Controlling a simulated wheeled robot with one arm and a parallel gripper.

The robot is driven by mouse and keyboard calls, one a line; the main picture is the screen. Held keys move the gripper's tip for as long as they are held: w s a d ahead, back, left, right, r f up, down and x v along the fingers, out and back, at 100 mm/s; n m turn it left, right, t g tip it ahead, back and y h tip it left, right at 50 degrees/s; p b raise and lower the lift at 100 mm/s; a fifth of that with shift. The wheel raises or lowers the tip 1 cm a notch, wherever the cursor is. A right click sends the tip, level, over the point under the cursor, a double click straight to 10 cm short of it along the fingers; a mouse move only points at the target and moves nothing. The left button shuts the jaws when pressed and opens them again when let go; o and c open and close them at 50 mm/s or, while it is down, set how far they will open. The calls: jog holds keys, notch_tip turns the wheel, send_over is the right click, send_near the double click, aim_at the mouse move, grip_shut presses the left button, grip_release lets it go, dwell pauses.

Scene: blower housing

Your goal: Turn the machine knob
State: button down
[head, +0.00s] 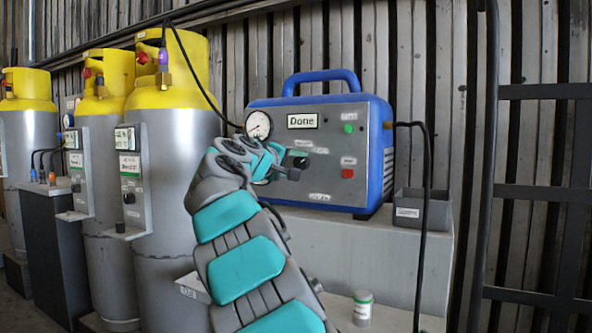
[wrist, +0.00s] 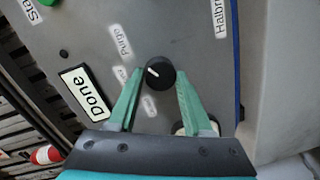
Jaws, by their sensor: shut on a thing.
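The blue machine (head: 378,125) with a grey front panel stands on a grey bench in the head view. Its display (head: 303,121) reads "Done". In the wrist view the black round knob (wrist: 160,73) with a white pointer line sits on the panel (wrist: 95,40), near a "Purgo"-like label. The pointer slants to the upper left in that view. My gripper (wrist: 159,72) is shut on the knob, with one green fingertip on each side. In the head view my gripper (head: 290,167) is at the panel's lower left and largely hides the knob.
A round gauge (head: 258,125), a green button (head: 348,128) and a red button (head: 347,173) are on the panel. A grey bin (head: 422,212) stands right of the machine. Yellow-topped cylinders (head: 175,75) stand on the left.

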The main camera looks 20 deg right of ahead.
jog(key=shift+f+m, duration=0.1)
jog(key=shift+m, duration=0.3)
jog(key=shift+c, duration=1.6)
grip_release()
jog(key=shift+a, duration=0.1)
jog(key=v, duration=0.7)
jog(key=shift+s+a, duration=0.2)
jog(key=shift+s, duration=0.05)
jog(key=shift+s+d, duration=0.1)
